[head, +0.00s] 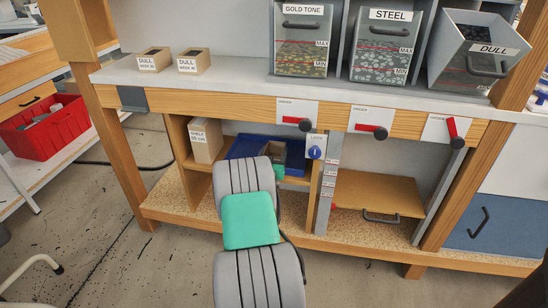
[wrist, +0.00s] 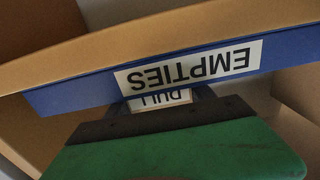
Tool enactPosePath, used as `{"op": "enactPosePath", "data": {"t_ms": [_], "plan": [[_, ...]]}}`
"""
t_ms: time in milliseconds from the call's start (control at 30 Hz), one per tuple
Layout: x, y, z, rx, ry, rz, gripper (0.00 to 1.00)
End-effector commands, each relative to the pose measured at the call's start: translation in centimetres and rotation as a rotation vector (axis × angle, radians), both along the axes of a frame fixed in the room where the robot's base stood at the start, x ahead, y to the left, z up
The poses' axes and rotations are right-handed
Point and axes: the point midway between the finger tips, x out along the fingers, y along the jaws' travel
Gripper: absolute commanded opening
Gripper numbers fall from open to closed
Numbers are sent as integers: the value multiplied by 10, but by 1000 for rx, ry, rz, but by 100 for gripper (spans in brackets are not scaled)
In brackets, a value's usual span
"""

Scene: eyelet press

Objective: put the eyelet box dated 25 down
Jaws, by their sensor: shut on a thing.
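My gripper (wrist: 165,122) is shut on a small box with a white label (wrist: 160,100) reading DULL, upside down and partly covered in the wrist view. The date on it is hidden. A blue tray labelled EMPTIES (wrist: 80,92) lies just beyond and around the held box. In the head view my arm reaches into the open shelf under the bench, where the blue tray (head: 243,147) sits on a wooden shelf board. The held box (head: 273,151) shows at or inside the tray. I cannot tell whether it touches the tray floor.
Two cardboard boxes labelled DULL (head: 154,60) (head: 194,62) stand on the bench top. A cardboard box labelled SHELF (head: 206,140) stands left of the tray. Bins marked GOLD TONE (head: 301,40), STEEL (head: 387,48) and DULL (head: 474,52) stand above. A post with a blue lock knob (head: 315,152) stands right.

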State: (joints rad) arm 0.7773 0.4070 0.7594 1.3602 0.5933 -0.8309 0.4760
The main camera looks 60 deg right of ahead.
Motion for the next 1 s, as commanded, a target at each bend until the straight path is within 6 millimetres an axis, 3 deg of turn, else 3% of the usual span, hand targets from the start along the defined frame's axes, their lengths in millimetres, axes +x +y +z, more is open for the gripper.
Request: {"op": "enactPosePath", "data": {"t_ms": [100,133,367,700,1000], "plan": [[0,1,1,2,1,0,10],[0,1,0,3,3,0,64],[-1,1,0,2,2,0,83],[-3,8,2,2,4,0,83],[-29,72,5,2,5,4,83]]}}
